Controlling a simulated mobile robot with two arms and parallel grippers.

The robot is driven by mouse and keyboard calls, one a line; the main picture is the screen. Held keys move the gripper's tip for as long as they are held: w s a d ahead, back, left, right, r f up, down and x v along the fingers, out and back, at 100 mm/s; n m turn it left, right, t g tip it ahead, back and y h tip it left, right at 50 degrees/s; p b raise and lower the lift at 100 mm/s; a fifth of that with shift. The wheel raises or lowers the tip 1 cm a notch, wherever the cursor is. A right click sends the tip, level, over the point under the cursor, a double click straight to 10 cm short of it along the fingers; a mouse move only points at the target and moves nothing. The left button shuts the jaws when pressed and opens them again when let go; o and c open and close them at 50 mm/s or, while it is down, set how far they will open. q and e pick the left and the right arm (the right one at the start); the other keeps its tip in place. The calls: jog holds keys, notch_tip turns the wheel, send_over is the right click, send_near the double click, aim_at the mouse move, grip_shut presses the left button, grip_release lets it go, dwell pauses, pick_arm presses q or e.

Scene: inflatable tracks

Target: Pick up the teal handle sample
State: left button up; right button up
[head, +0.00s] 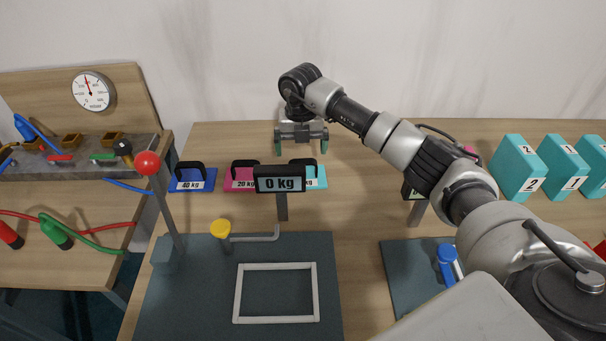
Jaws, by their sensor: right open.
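The teal sample (317,183) is a flat teal plate with a black handle and a white label ending in "kg". It sits on the wooden table in the row of samples, partly hidden behind the "0 kg" display (280,184). My right gripper (301,150) is open and empty, its fingers pointing down. In the picture it shows just above the teal sample's handle; its exact height over it is hard to tell. My left gripper is out of view.
Pink (238,184) and blue (192,183) samples stand left of the teal one. A lever with a red ball (147,163) and a dark scale mat with a white frame (276,320) lie in front. Teal numbered blocks (517,168) stand at right.

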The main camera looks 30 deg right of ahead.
aim_at(303, 161)
jog(key=shift+d+f+p, duration=0.2)
jog(key=shift+f+p, duration=0.55)
jog(key=shift+f, duration=2)
jog(key=c, duration=0.9)
